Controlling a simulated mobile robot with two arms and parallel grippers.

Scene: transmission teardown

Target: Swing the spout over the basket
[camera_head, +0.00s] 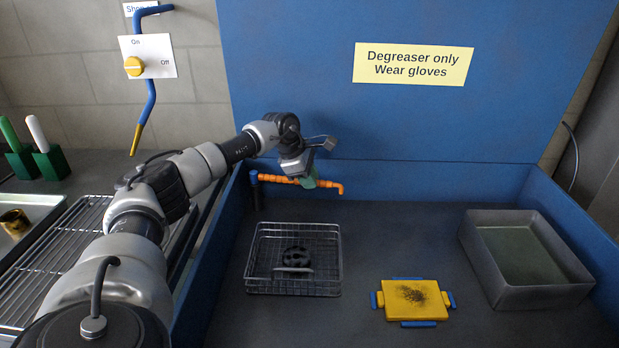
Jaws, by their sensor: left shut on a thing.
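The orange segmented spout (277,179) runs from a blue post at the left wall of the blue basin to an orange nozzle tip at its right end. My left gripper (312,178) is shut on the spout near the nozzle, around a green part of it. The wire basket (335,262) stands on the basin floor below and in front of the spout. A dark round part (297,257) lies in the basket. The nozzle tip is behind the basket's back edge, near its right side. My right gripper is not in view.
A yellow block with blue edges (411,301) lies right of the basket. A grey tray (480,270) stands at the right. The blue basin back wall (420,135) rises close behind the spout. A wire rack (50,262) lies at the left.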

